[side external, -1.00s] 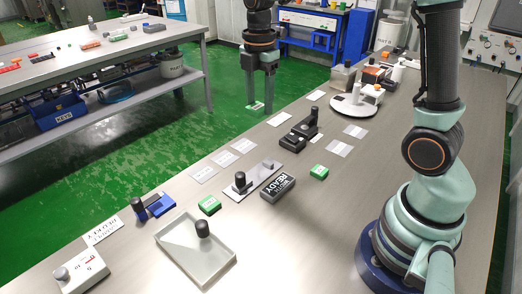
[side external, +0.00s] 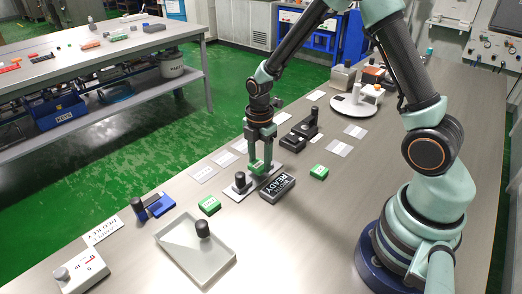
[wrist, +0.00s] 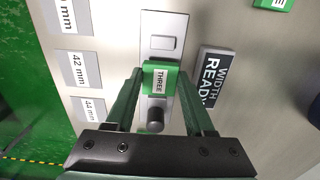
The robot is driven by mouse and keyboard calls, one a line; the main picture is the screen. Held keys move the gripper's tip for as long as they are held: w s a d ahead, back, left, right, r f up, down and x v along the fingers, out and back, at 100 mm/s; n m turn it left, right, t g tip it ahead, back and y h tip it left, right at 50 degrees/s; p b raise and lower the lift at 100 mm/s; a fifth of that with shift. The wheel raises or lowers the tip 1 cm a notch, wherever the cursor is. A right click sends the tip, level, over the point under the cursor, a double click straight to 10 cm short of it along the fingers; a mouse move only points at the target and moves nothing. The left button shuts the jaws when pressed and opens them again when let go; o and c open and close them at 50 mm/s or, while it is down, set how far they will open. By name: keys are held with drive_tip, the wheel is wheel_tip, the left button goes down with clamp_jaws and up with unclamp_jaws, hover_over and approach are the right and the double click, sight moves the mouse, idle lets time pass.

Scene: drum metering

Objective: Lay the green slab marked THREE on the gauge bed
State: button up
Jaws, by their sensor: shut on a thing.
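My gripper (side external: 261,166) is shut on the green slab marked THREE (wrist: 160,80), which also shows between the fingertips in the side view (side external: 256,168). The slab's white label faces up in the wrist view. The slab is over the middle of the gauge bed, a pale plate (wrist: 164,20) with a raised grey block (wrist: 162,43) towards one end and a black knob (wrist: 155,119) towards the other. In the side view the bed (side external: 234,196) lies below my fingers. I cannot tell whether the slab touches it.
A dark box marked WIDTH READY (side external: 277,187) stands close beside the bed. Other green slabs lie to the left (side external: 209,205) and right (side external: 319,172). A grey tray (side external: 177,255) is at the front. Cards marked in mm (wrist: 75,70) line the far side.

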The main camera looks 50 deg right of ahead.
drive_tip(key=shift+f, duration=0.8)
drive_tip(key=shift+f, duration=0.1)
drive_tip(key=o, duration=1.3)
wheel_tip(320, 180, up, 12)
drive_tip(key=r, duration=0.1)
wheel_tip(320, 180, up, 6)
drive_tip(key=m+t, duration=0.2)
drive_tip(key=m, duration=0.4)
hover_over(260, 163)
drive_tip(key=s+a, duration=0.1)
drive_tip(key=s, duration=0.3)
drive_tip(key=shift+s+a+r+m+t, duration=0.25)
drive_tip(key=shift+s+r+m+t, duration=0.5)
drive_tip(key=shift+s+m, duration=0.9)
drive_tip(key=shift+s+a+r+m+t, duration=0.2)
drive_tip(key=shift+s+r+m+t, duration=0.5)
drive_tip(key=shift+m, duration=1.65)
drive_tip(key=shift+s+a+r+m+t, duration=0.3)
drive_tip(key=shift+s+r+m, duration=0.95)
drive_tip(key=shift+m, duration=0.75)
